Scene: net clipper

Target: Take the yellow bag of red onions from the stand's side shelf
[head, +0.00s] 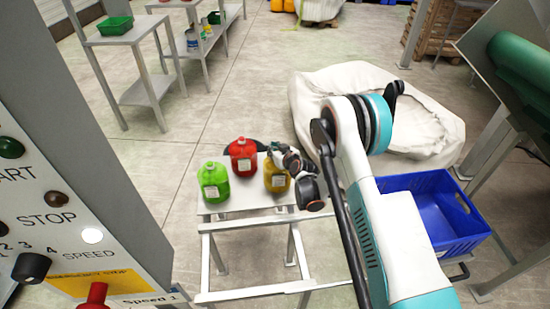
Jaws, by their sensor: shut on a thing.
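The yellow bag (276,178) is at the right end of the small side shelf (240,198), with a pale label on its front. Its contents are too small to make out. My gripper (279,160) is at the top of the yellow bag, reaching in from the right, and is shut on it. The fingers are small and partly hidden by the wrist. I cannot tell whether the bag's base touches the shelf.
A green bag (214,183) and a red bag (242,157) stand left of the yellow bag, close by. A blue crate (428,212) is at the right, below my arm. A white sack (350,80) lies behind. A control panel (60,220) fills the left front.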

